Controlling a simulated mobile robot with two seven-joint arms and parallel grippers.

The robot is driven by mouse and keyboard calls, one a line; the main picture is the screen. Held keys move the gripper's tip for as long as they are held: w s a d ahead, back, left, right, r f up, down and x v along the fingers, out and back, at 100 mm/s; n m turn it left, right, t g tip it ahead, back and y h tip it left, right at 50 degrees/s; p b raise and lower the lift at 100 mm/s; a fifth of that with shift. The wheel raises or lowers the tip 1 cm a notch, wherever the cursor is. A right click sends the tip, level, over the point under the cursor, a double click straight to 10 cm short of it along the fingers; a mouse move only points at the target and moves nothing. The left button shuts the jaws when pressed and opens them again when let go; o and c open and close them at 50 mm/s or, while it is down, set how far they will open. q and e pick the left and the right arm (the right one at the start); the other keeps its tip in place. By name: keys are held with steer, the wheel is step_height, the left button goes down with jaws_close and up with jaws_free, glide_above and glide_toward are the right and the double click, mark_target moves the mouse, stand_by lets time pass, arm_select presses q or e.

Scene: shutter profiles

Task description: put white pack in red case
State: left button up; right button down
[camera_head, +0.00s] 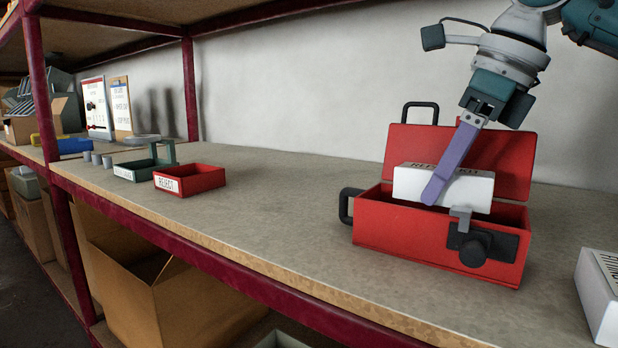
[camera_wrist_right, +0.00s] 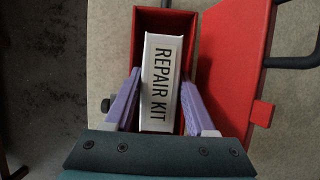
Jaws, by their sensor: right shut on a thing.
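The white pack (camera_head: 475,190), a box lettered REPAIR KIT in the right wrist view (camera_wrist_right: 160,110), is between the purple fingers of my right gripper (camera_head: 440,185). The fingers press on its two long sides. The red case (camera_head: 400,235) stands on the shelf with its lid (camera_head: 510,160) open at the back. The pack is over the case's opening, lined up with its length, and its upper part stands above the rim. I cannot tell whether its bottom is inside or touches the floor. My left gripper is not in view.
A black latch (camera_head: 475,248) is on the case front. Another white box (camera_head: 600,290) with lettering stands at the right edge. A red bin marked REJECT (camera_head: 205,183) and a green bin (camera_head: 135,172) stand at the left. The shelf between bins and case is clear.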

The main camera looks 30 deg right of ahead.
steer(key=shift+f+b, duration=0.35)
steer(key=shift+f, duration=0.2)
steer(key=c, duration=0.5)
jaws_free()
steer(key=p+v, duration=0.1)
steer(key=v, duration=0.3)
steer(key=p+v, duration=0.1)
steer(key=v, duration=0.3)
steer(key=p+v, duration=0.2)
steer(key=v, duration=0.2)
steer(key=shift+w+a+r, duration=0.1)
steer(key=shift+w+r, duration=0.1)
steer(key=shift+r, duration=0.2)
steer(key=shift+s+r, duration=0.15)
steer(key=shift+r, duration=0.1)
